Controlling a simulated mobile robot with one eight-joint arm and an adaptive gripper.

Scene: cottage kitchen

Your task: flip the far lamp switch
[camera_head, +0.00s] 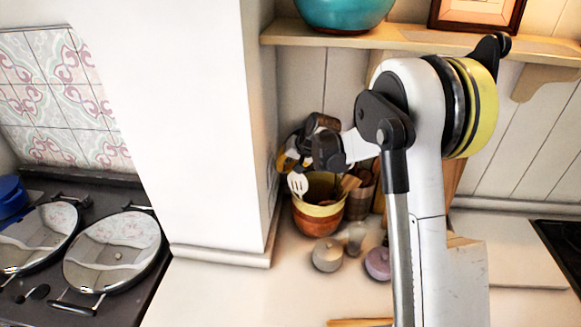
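I cannot make out any lamp or lamp switch for certain. A small pale plate-like detail (272,178) shows on the shaded side of the white wall column (200,120), too small to tell what it is. My arm reaches up from the bottom and bends to the left. My gripper (296,152) is at its far end, near that side of the column and above a utensil pot (318,222). Its fingers are small and blend with the utensils behind, so I cannot tell whether they are open or touching anything.
A shelf (400,38) with a teal bowl (343,12) and a picture frame (477,12) runs above. Small jars (327,255) stand on the counter (230,295). A stove (100,275) with round lids is left; a dark hob (562,250) is right.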

